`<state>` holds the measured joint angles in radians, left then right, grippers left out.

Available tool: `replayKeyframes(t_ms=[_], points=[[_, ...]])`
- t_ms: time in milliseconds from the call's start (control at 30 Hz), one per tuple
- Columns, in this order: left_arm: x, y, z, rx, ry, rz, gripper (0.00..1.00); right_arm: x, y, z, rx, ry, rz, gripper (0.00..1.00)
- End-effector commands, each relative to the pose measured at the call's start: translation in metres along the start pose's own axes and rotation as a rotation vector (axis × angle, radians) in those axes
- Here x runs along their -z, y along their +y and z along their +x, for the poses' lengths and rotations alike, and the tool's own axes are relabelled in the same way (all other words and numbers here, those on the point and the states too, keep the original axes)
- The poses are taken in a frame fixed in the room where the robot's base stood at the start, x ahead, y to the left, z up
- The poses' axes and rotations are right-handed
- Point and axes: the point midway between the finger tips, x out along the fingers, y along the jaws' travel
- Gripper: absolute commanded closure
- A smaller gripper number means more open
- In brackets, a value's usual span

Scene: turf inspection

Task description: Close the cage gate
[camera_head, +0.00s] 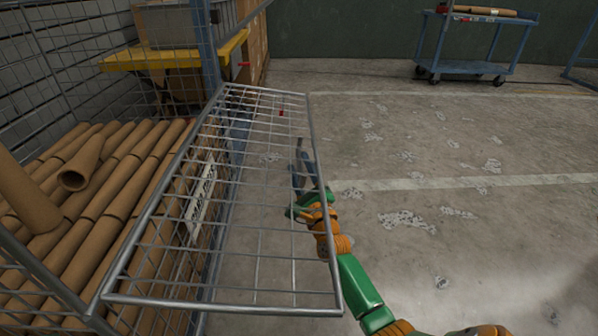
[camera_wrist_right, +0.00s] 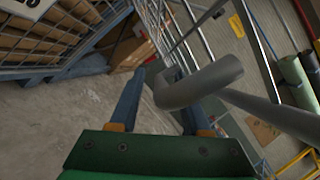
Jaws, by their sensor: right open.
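The cage gate (camera_head: 220,306) is a silver tube frame with wire mesh. In the head view it stands swung out from the cage (camera_head: 206,45), over the floor beside the stacked brown tubes. My right gripper (camera_head: 303,160) is at the gate's right edge, partly seen through the mesh. In the right wrist view my right gripper (camera_wrist_right: 155,72) is open, its two fingers apart. A bent grey tube (camera_wrist_right: 200,84) crosses close in front of the right finger; I cannot tell whether they touch. My left gripper is not in view.
Brown tubes (camera_head: 100,200) fill the cage at left, with a white label sign (camera_head: 200,198) on its side. A yellow-edged bench (camera_head: 150,60) stands behind. A blue trolley (camera_head: 470,68) stands at the far right. The concrete floor to the right is clear.

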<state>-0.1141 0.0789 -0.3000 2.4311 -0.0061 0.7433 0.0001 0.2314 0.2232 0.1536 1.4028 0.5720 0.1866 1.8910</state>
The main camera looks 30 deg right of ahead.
Motion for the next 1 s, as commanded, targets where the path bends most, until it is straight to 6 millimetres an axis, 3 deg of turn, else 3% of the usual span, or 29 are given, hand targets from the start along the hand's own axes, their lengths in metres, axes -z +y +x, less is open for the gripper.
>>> replayKeyframes(t_ms=[267, 433, 1000], points=[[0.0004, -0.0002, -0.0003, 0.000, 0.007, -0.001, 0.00, -0.0001, -0.0002, 0.0040, -0.001, 0.001, -0.001, 0.55], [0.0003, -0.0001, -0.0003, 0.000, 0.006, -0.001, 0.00, -0.0001, -0.0001, 0.0038, -0.001, 0.001, -0.002, 1.00], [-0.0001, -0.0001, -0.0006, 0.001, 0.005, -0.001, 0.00, -0.0001, 0.0001, 0.0036, -0.001, 0.001, -0.002, 1.00]])
